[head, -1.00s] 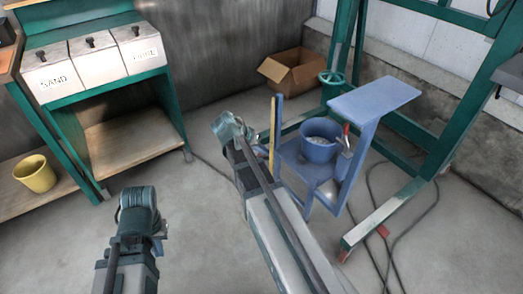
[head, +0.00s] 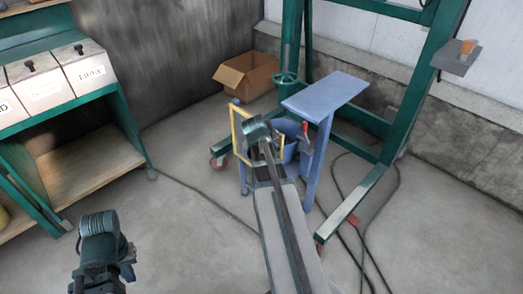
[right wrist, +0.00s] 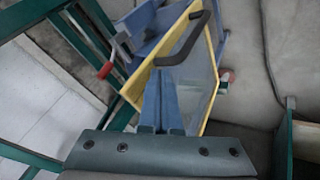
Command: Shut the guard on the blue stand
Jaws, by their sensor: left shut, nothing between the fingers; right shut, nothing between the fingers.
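The guard (head: 236,140) is a yellow-framed panel at the stand's left side. In the right wrist view the guard (right wrist: 208,100) is large and tilted, with a see-through pane and a black bar handle (right wrist: 188,44). My right gripper (right wrist: 162,105) is shut and empty close to the guard; whether it touches cannot be told. In the head view my wrist hides it. My left gripper (head: 128,260) is shut and empty, low at the left, far from the stand.
A green frame (head: 400,110) rises behind and right of the stand, its foot reaching forward across the floor. Cables lie right of the stand. A cardboard box (head: 246,75) is behind it. A green cabinet with bins (head: 85,70) is at the left. Open floor lies between.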

